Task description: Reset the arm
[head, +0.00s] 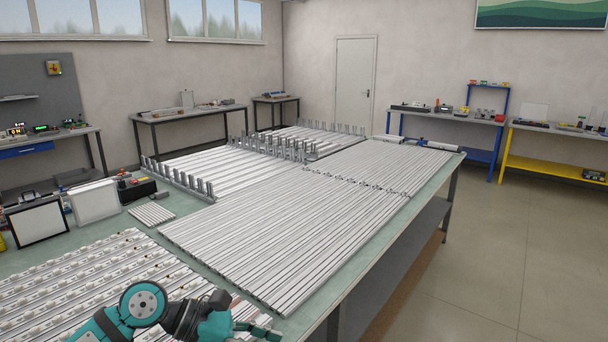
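One of my arms, teal and dark grey, shows at the bottom of the head view, folded low over the near part of the table. Its gripper (258,329) lies at the bottom edge, close to the table's near right edge. The fingers are small and partly cut off, so I cannot tell whether they are open or shut. No held object can be made out. The arm comes in from the bottom left, so I take it as my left arm. My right arm and gripper are not in view.
A long green-topped table (345,292) carries rows of silver profiles (270,235) and upright metal posts (180,178). LED strips (75,280) lie at the near left. Two framed panels (94,201) stand at the left. Open floor (470,270) lies to the right.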

